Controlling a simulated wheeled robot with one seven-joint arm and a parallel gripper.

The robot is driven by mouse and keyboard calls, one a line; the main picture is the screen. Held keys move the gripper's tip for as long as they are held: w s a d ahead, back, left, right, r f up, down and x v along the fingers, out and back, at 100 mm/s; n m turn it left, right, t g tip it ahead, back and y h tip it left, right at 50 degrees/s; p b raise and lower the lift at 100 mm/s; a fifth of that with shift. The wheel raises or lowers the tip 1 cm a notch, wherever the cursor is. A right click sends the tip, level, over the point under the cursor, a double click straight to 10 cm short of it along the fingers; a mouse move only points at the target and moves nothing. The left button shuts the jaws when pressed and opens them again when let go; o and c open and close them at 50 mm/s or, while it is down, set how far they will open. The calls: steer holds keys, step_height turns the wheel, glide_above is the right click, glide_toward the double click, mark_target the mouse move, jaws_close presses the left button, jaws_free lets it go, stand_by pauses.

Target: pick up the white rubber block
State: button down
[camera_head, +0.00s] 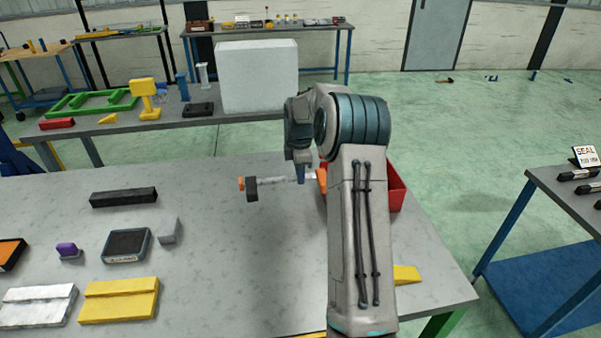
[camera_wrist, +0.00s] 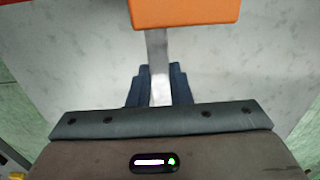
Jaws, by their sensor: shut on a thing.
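My gripper (camera_head: 302,176) is over the near table, its blue fingers closed on the silver bar of an orange-and-black clamp-like tool (camera_head: 270,182). In the wrist view my gripper (camera_wrist: 160,84) has a finger on each side of the bar (camera_wrist: 158,52), with an orange piece beyond. Several pale blocks show: a large white block (camera_head: 258,76) on the table behind, a flat whitish block (camera_head: 37,304) at the near left, and a small light grey block (camera_head: 170,231). I cannot tell which is rubber. My gripper is apart from all of them.
The near table (camera_head: 230,270) also holds a yellow block (camera_head: 118,300), a black bar (camera_head: 123,197), a black-topped box (camera_head: 126,246) and a purple-topped piece (camera_head: 68,250). A red bin (camera_head: 397,187) is partly behind my arm. The table's middle is clear.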

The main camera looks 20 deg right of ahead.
steer(key=shift+f, duration=0.55)
steer(key=c, duration=1.3)
jaws_free()
